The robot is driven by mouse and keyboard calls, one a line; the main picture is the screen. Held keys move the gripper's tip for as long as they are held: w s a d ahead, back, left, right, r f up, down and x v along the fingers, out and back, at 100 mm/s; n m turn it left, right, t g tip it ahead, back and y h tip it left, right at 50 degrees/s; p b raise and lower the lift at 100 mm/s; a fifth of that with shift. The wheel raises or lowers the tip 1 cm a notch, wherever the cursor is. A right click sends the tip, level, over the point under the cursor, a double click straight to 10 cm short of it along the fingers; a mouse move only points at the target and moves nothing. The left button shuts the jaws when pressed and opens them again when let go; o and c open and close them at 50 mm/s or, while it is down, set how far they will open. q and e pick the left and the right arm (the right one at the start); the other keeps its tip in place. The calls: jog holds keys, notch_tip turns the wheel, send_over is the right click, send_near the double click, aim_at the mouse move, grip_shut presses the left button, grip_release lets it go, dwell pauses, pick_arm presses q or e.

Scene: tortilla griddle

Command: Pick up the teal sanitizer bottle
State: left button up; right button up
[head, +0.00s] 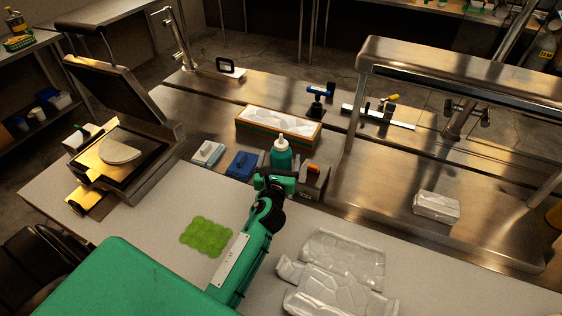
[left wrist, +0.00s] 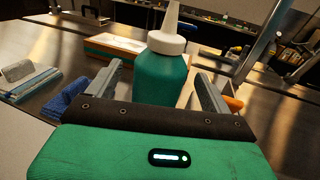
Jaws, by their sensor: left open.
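The bottle's base is hidden. My right gripper is not in view.
A small holder with an orange item (head: 313,172) is close on the right. Clear plastic packs (head: 343,258) lie at the front.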

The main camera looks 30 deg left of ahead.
pick_arm(q)
jog(key=shift+x, duration=1.4)
jog(key=c, duration=1.1)
jog(key=shift+r, duration=0.1)
jog(key=shift+r+p, duration=0.3)
jog(key=shift+r, duration=0.15)
notch_tip(320, 180, up, 19)
jog(key=shift+p, duration=0.35)
